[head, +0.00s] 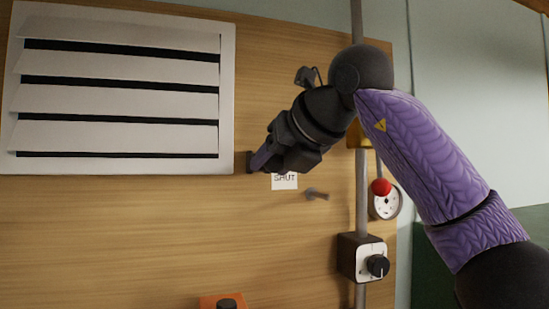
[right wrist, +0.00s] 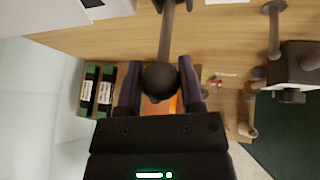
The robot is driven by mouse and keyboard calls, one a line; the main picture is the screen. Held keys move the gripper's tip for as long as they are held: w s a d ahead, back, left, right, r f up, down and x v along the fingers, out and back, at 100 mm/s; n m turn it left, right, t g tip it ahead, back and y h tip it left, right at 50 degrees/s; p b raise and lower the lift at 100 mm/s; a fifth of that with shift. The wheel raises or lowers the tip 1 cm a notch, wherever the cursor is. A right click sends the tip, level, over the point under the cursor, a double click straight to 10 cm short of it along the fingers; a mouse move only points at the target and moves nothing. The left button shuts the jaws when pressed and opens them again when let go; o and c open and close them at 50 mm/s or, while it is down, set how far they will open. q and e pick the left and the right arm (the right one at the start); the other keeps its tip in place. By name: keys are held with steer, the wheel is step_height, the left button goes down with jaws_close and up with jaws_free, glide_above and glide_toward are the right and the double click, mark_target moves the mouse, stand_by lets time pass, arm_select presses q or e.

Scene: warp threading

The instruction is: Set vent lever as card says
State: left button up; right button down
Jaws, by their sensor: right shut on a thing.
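The white vent (head: 120,85) is on the wooden panel at the left of the head view. Its slats are tilted, with dark gaps between them. A white card (head: 284,182) reading "SHUT" is on the panel below my right gripper (head: 260,162). The right gripper is beside the vent's lower right corner. In the right wrist view, the vent lever (right wrist: 168,35) is a grey rod ending in a dark round knob (right wrist: 160,78). The right gripper (right wrist: 160,95) is shut on this knob, one finger each side. In the head view, the gripper hides most of the lever. My left gripper is out of view.
Right of the card are a small grey peg (head: 316,194), a round gauge (head: 386,205) with a red ball (head: 381,187), and a box with a black knob (head: 377,266) by a vertical pipe (head: 362,190). An orange box (head: 208,302) is at the bottom.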

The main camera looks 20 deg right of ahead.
steer(key=shift+r, duration=0.1)
steer(key=shift+c, duration=1.2)
jaws_free()
steer(key=shift+s+r, duration=0.1)
steer(key=shift+s, duration=0.2)
steer(key=b+v, duration=0.2)
steer(key=v, duration=0.7)
